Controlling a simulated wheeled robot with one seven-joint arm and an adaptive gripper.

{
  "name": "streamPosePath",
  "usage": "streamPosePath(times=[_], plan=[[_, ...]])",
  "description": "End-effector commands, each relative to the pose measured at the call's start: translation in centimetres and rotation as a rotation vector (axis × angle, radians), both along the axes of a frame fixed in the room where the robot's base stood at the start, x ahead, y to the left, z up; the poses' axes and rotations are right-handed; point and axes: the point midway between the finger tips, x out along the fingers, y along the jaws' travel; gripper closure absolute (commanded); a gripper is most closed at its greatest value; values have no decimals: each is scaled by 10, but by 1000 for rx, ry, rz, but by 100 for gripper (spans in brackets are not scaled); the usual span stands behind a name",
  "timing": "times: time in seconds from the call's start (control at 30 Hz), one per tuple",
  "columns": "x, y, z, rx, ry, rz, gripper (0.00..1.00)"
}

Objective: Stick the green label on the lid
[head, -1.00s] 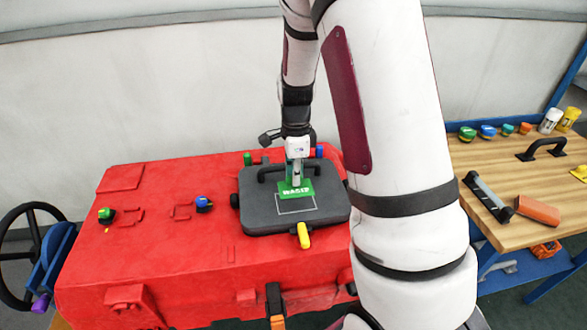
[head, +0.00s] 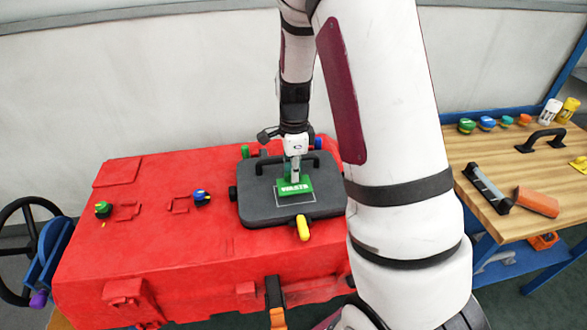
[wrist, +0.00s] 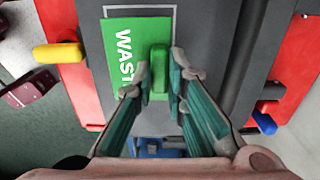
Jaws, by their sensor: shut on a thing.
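The green label (head: 294,188) with white lettering lies flat at or just above the dark grey lid (head: 258,208); I cannot tell whether it touches. A white rectangular outline on the lid is partly covered by it. In the wrist view the label (wrist: 124,50) sits mostly within the outline, with a strip of bare lid showing along its far edge. My gripper (wrist: 161,80) is shut on the label's raised green grip, pointing down. In the head view my gripper (head: 294,172) is small, in front of the lid's black handle (head: 266,165).
The lid lies on a red tank (head: 150,245). A yellow knob (head: 303,228) is at the lid's front edge. A wooden bench (head: 520,220) with parts is at right.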

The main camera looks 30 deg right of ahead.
Motion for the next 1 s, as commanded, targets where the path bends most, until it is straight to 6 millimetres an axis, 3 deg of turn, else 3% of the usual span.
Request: streamPosePath(times=[1.0], plan=[[0, 0, -14, 1, -1, 0, 100]])
